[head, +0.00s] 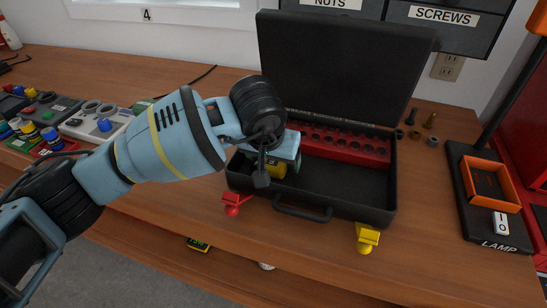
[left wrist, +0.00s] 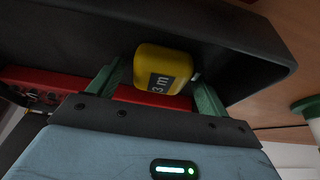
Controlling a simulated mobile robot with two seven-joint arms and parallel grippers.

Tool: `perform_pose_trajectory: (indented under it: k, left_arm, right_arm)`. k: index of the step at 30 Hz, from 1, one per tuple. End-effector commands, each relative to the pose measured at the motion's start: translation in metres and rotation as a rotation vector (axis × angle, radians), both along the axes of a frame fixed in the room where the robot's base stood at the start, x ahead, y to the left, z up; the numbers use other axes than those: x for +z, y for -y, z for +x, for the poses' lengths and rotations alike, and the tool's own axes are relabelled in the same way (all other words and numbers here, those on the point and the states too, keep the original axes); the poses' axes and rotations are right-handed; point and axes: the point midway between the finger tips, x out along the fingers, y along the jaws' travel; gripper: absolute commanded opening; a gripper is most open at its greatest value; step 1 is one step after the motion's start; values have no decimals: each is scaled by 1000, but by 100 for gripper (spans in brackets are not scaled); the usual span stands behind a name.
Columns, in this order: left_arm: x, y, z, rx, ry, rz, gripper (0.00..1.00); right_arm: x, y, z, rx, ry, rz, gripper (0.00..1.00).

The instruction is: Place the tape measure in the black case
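The yellow tape measure (head: 277,171) is inside the open black case (head: 345,185), at the left of its floor, partly hidden by my left gripper. In the left wrist view the tape measure (left wrist: 165,72) lies between the two green fingers, marked "3 m". My left gripper (left wrist: 160,80) looks open around it, with narrow gaps at the sides. In the head view the left gripper (head: 284,160) reaches down into the case from the left. The case lid (head: 340,65) stands raised at the back. My right gripper is not in view.
A red holder with round holes (head: 345,144) runs along the back inside the case. An orange lamp tray (head: 490,184) stands right. Electronic parts lie left. The case's right side is free.

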Motion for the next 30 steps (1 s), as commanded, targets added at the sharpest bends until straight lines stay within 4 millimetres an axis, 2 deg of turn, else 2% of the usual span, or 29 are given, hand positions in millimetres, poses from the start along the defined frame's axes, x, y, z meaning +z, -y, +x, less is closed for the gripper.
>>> perform_pose_trajectory:
  k: [7, 11, 14, 24, 30]
  left_arm:
    - [1, 0, 0, 0, 0, 0, 78]
    - [8, 0, -1, -1, 3, -1, 78]
    - [20, -2, -6, -1, 3, -1, 78]
    - [82, -10, -30, -1, 3, 0, 78]
    - [106, -13, -40, 0, 1, 0, 78]
  right_arm:
    - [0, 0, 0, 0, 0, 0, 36]
    - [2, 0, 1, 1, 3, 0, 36]
    - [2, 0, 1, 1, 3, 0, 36]
    - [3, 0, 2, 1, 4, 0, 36]
    - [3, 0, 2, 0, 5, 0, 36]
